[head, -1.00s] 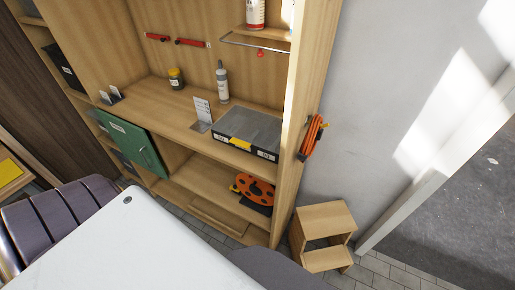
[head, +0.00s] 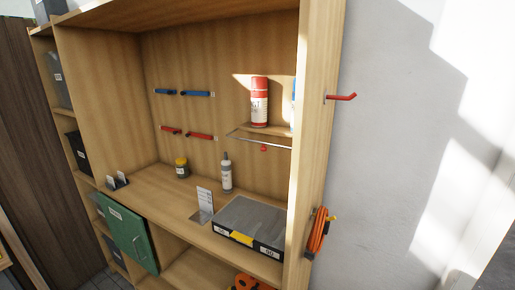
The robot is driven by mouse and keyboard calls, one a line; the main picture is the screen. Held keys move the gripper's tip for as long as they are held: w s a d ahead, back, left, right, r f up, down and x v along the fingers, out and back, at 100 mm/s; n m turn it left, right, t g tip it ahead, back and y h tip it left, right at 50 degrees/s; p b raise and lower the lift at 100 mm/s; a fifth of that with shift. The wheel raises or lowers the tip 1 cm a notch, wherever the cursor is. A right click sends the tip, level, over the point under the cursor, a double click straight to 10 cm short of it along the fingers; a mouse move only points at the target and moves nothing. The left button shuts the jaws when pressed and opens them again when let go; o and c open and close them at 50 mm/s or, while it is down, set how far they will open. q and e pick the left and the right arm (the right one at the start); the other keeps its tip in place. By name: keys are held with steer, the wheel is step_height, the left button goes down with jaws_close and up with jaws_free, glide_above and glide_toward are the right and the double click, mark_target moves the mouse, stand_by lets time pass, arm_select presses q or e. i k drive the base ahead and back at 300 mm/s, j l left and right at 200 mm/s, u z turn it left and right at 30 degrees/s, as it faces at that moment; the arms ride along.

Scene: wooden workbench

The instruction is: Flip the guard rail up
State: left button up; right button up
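The guard rail (head: 258,142) is a thin metal bar on the small upper shelf (head: 276,131) at the right of the wooden workbench unit. Its long bar runs along the front, slightly below the shelf board. A small red knob (head: 263,148) sits at the bar's middle. A red and white spray can (head: 259,101) stands upright on the shelf behind the bar. A blue item (head: 293,105) beside it is mostly hidden by the side panel. Neither gripper is in view.
On the worktop are a grey bottle (head: 226,174), a yellow-lidded jar (head: 182,168), a card stand (head: 204,203) and a grey-topped case (head: 248,224). A red hook (head: 341,97) and an orange cable coil (head: 318,233) stick out from the right side panel (head: 316,140).

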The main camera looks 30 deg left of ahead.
mark_target(263, 149)
steer(key=l+u, duration=0.15)
steer(key=u, duration=1)
steer(key=i+l, duration=0.05)
